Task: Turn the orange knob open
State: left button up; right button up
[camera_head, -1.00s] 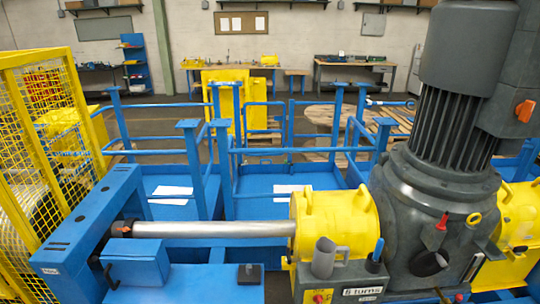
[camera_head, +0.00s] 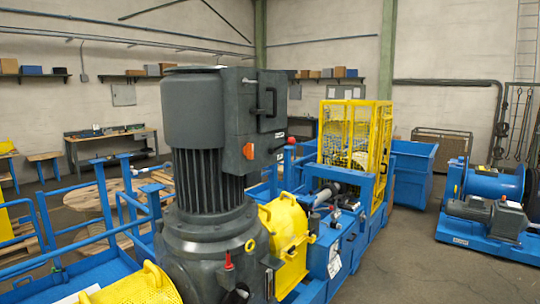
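The orange knob (camera_head: 248,151) sits low on the side of the dark grey box (camera_head: 247,110) attached to the big grey motor (camera_head: 195,110), left of the picture's middle. A black handle (camera_head: 267,103) is on another face of the same box. Neither of my grippers is in view, and nothing touches the knob.
Below the motor is a grey gear housing (camera_head: 210,240) with a yellow guard (camera_head: 284,240) beside it. A yellow mesh cage (camera_head: 355,140) stands behind. A blue winch (camera_head: 485,205) is at the right. The floor (camera_head: 410,265) at the front right is clear.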

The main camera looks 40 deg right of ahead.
aim_at(248, 150)
jog(key=z, duration=1.9)
jog(key=i, duration=0.45)
jog(key=z, duration=0.55)
jog(key=i, duration=0.85)
jog(key=u, duration=0.45)
